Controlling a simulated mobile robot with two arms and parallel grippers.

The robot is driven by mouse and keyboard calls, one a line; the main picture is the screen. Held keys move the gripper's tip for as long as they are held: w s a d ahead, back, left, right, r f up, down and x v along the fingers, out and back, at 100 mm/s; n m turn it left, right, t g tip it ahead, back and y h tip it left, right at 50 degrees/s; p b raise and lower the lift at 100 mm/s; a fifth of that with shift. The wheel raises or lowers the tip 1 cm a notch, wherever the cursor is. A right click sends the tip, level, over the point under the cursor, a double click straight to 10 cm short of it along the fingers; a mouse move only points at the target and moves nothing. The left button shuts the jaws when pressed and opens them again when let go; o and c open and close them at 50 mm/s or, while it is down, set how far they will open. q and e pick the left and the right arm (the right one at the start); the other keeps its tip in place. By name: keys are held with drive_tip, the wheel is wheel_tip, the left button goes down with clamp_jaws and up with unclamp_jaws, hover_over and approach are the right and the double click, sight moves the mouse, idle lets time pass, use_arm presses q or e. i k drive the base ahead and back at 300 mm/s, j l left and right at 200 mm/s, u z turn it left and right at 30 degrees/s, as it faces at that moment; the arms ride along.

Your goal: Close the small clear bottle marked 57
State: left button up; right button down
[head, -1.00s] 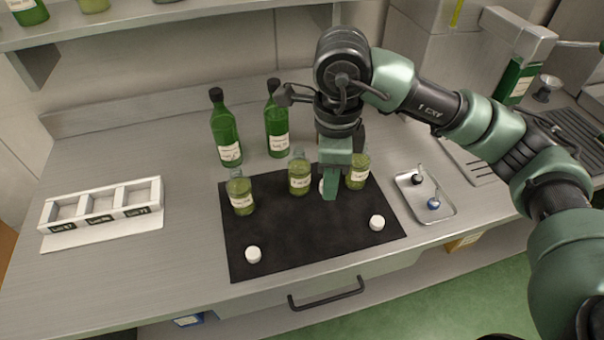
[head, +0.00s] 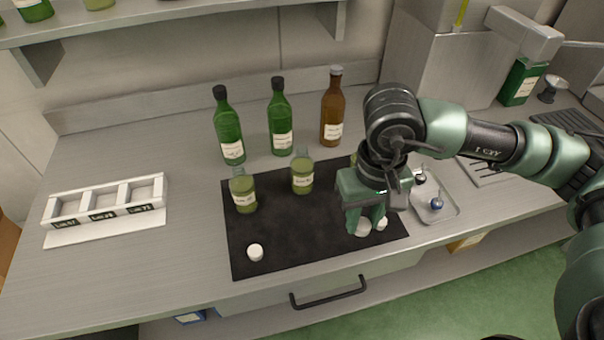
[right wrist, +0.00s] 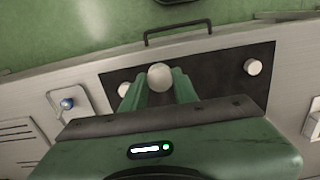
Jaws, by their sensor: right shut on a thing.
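Small clear bottles of green contents stand on the dark mat (head: 300,235): one at the left (head: 244,192), one in the middle (head: 302,175), and a third mostly hidden behind my right gripper. Their label numbers are too small to read, so I cannot tell which is 57. My right gripper (head: 366,226) is shut on a white cap (right wrist: 160,76), over the mat's right part. A second white cap (head: 383,223) lies close to its right; a third (head: 255,252) lies at the mat's front left. My left gripper is not in view.
Two tall green bottles (head: 229,130) (head: 281,120) and a brown bottle (head: 333,112) stand behind the mat. A white labelled rack (head: 108,212) is at the left. A metal tray (head: 440,206) with small items lies right of the mat. The mat's front middle is clear.

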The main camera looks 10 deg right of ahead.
sight(302, 165)
drive_tip(key=l+u, duration=0.15)
drive_tip(key=l, duration=0.25)
drive_tip(key=k+l+u, duration=0.2)
drive_tip(key=l, duration=0.2)
drive_tip(key=l+u, duration=0.15)
drive_tip(key=l, duration=0.3)
drive_tip(key=k+l+u, duration=0.15)
drive_tip(key=l, duration=0.2)
